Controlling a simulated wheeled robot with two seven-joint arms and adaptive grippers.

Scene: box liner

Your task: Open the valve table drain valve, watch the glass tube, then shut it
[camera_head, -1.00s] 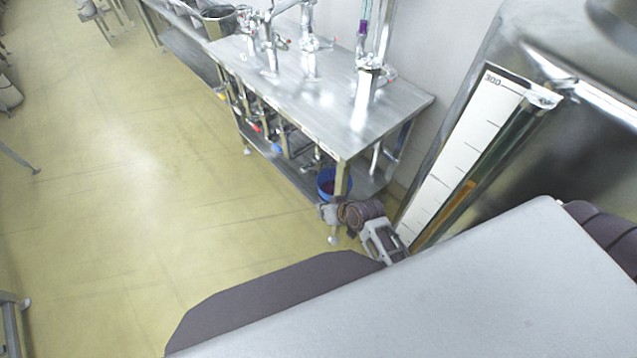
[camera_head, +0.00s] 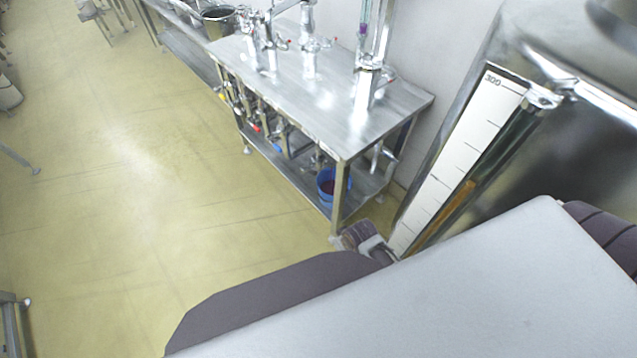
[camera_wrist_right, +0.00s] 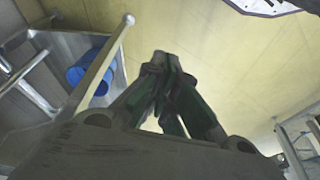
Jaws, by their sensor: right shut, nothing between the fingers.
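The steel valve table (camera_head: 330,110) stands at upper centre. A clear glass tube (camera_head: 376,45) rises from its right end, with a purple mark inside. Several valves hang under the top, with yellow (camera_head: 222,97), red (camera_head: 256,129) and blue (camera_head: 279,148) handles; I cannot tell which is the drain valve. A blue bucket (camera_head: 326,190) with dark reddish contents is on the lower shelf; it also shows in the wrist view (camera_wrist_right: 86,68). My right gripper (camera_wrist_right: 165,62) is shut and empty, apart from the table and bucket. My left gripper is not in view.
A steel tank (camera_head: 580,130) with a white scale (camera_head: 458,155) and an amber-filled sight tube (camera_head: 450,215) stands at right. A table leg (camera_head: 340,195) is close to my right wrist. The yellow floor (camera_head: 130,200) at left is open.

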